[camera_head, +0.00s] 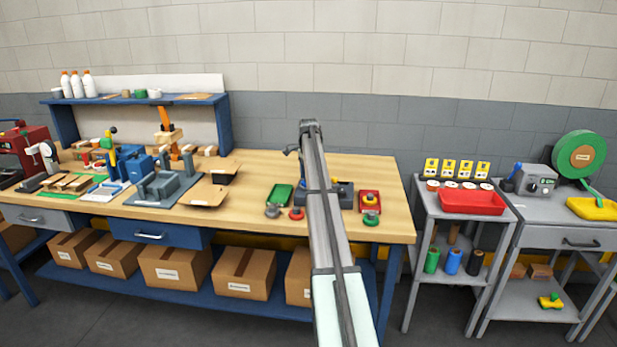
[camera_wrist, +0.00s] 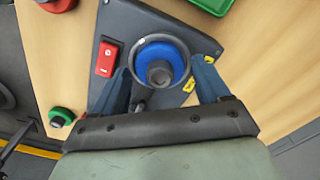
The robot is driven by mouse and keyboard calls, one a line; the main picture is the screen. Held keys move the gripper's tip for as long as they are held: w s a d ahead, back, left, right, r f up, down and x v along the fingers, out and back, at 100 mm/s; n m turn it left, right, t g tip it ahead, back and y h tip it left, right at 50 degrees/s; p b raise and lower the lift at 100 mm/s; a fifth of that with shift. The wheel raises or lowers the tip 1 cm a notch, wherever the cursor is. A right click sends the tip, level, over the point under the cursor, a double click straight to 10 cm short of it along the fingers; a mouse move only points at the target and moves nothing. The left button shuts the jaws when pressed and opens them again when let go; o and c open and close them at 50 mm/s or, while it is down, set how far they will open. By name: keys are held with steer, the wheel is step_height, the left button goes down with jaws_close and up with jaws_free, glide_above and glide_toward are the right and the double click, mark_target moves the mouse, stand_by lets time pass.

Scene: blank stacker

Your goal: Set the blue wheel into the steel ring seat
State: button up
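The blue wheel (camera_wrist: 176,52) lies inside the steel ring seat (camera_wrist: 138,58) in the wrist view, with a grey round hub at its middle. The ring shows as a thin metal rim around it. I cannot tell how deep the wheel sits. The ring is on a dark base plate (camera_wrist: 122,22), which shows partly behind my arm in the head view (camera_head: 346,188). My gripper (camera_wrist: 162,76) is open, one blue-grey finger on each side of the ring, with visible spread between them. No finger visibly presses on the wheel. In the head view my arm hides the wheel and ring.
A red switch box (camera_wrist: 106,59) is on the plate beside the left finger. Grey and red knobs lie near the bench's front edge.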

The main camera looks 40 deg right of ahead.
steer(key=shift+o, duration=0.8)
step_height(320, 180, up, 13)
steer(key=shift+f, duration=0.15)
stand_by(0.4)
